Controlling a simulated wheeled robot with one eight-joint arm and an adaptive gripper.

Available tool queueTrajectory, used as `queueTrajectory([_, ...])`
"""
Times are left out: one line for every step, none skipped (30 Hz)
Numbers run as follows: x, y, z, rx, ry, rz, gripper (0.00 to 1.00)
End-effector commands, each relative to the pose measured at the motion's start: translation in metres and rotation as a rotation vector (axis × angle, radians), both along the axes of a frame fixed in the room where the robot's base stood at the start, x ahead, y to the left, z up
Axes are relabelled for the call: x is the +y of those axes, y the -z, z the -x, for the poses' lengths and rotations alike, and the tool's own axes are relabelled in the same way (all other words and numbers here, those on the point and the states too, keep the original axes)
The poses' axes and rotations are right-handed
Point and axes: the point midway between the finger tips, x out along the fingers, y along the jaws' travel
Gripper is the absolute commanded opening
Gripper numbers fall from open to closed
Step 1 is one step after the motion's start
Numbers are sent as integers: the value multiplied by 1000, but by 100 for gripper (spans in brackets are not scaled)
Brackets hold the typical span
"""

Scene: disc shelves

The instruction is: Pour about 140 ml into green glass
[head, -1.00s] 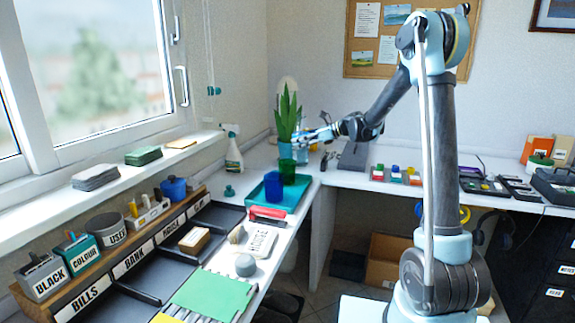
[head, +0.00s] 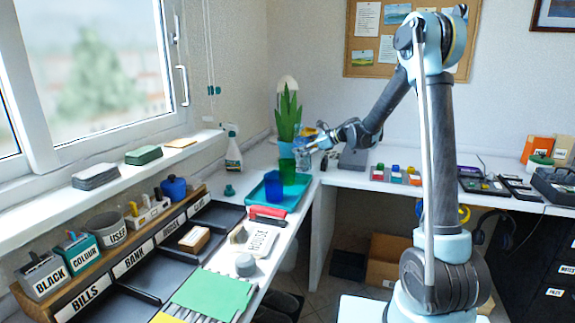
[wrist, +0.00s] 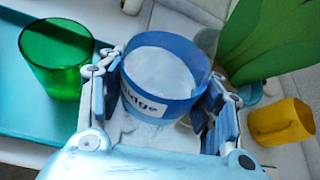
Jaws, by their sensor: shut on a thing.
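A green glass (head: 287,176) stands at the back of a teal tray (head: 293,206). It also shows at the left of the wrist view (wrist: 57,62). My gripper (head: 308,149) is shut on a clear blue-tinted jug (wrist: 160,82), with one finger on each side of it. The jug has a white label ending in "idge", its start hidden by a finger, and its inside looks whitish. In the head view the jug is small and partly hidden behind my gripper, to the right of the green glass. The jug and green glass are apart in the wrist view. I see no stream.
A blue glass (head: 273,186) stands on the tray in front of the green glass. A potted plant (head: 288,115) is close behind. A spray bottle (head: 233,152) stands at the left.

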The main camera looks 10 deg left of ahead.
Motion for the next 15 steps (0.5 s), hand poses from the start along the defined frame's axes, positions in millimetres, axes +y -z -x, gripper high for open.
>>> queueTrajectory([0, -1, 1, -27, -1, 10, 16])
queueTrajectory([0, -1, 1, -46, -1, 17, 16])
queueTrajectory([0, -1, 0, -70, 0, 25, 16])
queueTrajectory([0, -1, 0, -89, -1, 31, 16])
queueTrajectory([0, 0, 0, -107, -1, 39, 16])
queueTrajectory([0, 0, 0, -133, -1, 48, 16])
queueTrajectory([0, 0, 0, -150, -1, 54, 16])
queueTrajectory([0, 0, 0, -168, -1, 61, 16])
queueTrajectory([0, 0, 0, -192, 0, 69, 16])
queueTrajectory([-1, 1, 0, -211, 0, 77, 16])
queueTrajectory([-1, 1, 0, -230, -1, 84, 16])
queueTrajectory([0, 1, 0, -254, -1, 91, 16])
queueTrajectory([0, 2, 0, -272, -1, 98, 16])
queueTrajectory([0, 2, 0, -290, -1, 104, 16])
queueTrajectory([0, 3, 0, -315, 0, 114, 16])
